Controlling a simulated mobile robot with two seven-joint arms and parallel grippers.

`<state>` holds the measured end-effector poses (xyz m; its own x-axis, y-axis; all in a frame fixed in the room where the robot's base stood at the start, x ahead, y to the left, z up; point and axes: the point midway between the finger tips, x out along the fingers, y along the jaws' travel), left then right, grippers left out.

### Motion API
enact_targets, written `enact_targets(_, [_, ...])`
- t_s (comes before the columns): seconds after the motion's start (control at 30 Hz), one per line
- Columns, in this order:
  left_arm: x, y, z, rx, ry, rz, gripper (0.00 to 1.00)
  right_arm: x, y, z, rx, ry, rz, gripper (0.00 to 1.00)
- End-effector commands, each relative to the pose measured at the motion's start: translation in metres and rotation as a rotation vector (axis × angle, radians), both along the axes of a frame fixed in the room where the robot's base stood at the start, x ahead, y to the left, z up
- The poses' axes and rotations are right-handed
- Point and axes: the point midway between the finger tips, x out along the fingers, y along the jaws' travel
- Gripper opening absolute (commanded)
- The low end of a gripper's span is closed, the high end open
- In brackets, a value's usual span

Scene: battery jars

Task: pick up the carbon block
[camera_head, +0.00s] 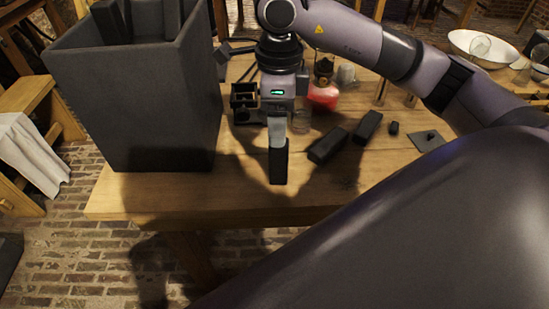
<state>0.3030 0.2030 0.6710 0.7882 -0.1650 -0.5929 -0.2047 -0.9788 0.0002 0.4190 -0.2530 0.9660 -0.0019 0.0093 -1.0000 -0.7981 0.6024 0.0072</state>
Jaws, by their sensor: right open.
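Two dark oblong blocks lie on the wooden table (230,197), right of my right gripper. The nearer block (327,146) is closest to the gripper, and the farther block (367,127) lies behind it to the right. I cannot tell for certain which is the carbon block. My right gripper (279,165) points down over the front part of the table, left of the nearer block and apart from it. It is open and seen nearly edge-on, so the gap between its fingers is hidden. My left gripper is not in view.
A tall dark open box (140,100) with dark slabs inside stands at the table's left end. Behind my gripper are a glass with red liquid (322,97) and a small dark tray (243,98). A small dark cube (394,128) and a flat plate (428,140) lie right.

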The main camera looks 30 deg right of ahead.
Motion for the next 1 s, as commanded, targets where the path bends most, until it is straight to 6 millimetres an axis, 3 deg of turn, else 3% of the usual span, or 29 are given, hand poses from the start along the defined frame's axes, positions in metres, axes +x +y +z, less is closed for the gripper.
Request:
enact_targets(0.5, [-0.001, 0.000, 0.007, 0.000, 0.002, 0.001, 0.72, 0.004, -0.007, -0.063, -0.012, 0.001, -0.003, 0.64])
enact_targets(0.8, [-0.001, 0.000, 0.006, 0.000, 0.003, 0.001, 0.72, 0.004, -0.006, -0.068, -0.010, -0.001, -0.002, 0.64])
enact_targets(0.87, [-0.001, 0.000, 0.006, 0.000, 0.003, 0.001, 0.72, 0.004, -0.006, -0.068, -0.010, -0.001, -0.002, 0.48])
enact_targets(1.0, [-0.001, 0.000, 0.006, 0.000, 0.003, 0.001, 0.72, 0.004, -0.006, -0.068, -0.010, -0.001, -0.002, 0.02])
